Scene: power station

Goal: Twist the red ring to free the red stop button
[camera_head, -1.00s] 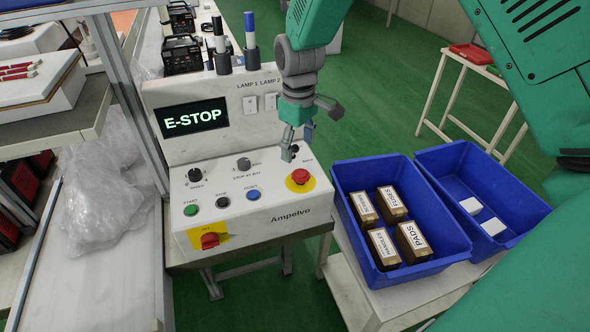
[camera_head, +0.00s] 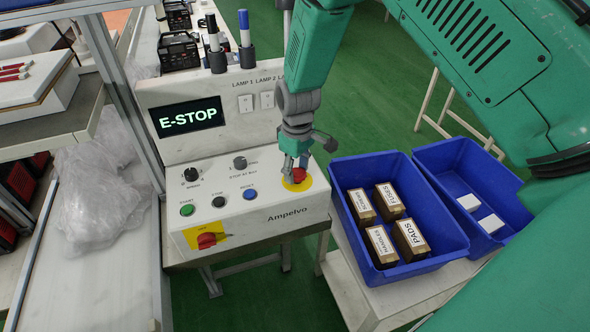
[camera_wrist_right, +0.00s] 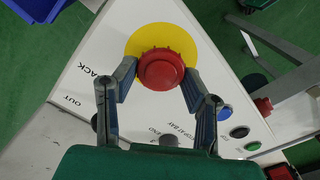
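The red stop button (camera_head: 299,175) sits on a yellow disc at the right end of the control panel (camera_head: 292,207). My right gripper (camera_head: 291,170) is over it from above and partly hides it. In the right wrist view, the red button with its notched red ring (camera_wrist_right: 162,69) lies between the spread fingertips of my right gripper (camera_wrist_right: 158,72). One finger is on each side, close to the ring; I cannot tell whether they touch it. The panel's screen (camera_head: 188,117) reads E-STOP. My left gripper is not in view.
A red switch on a yellow plate (camera_head: 206,241) and green, black and blue buttons share the panel. Two lamp posts (camera_head: 246,50) stand behind it. A blue bin (camera_head: 447,240) with labelled boxes and another blue bin (camera_head: 520,218) stand to the right.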

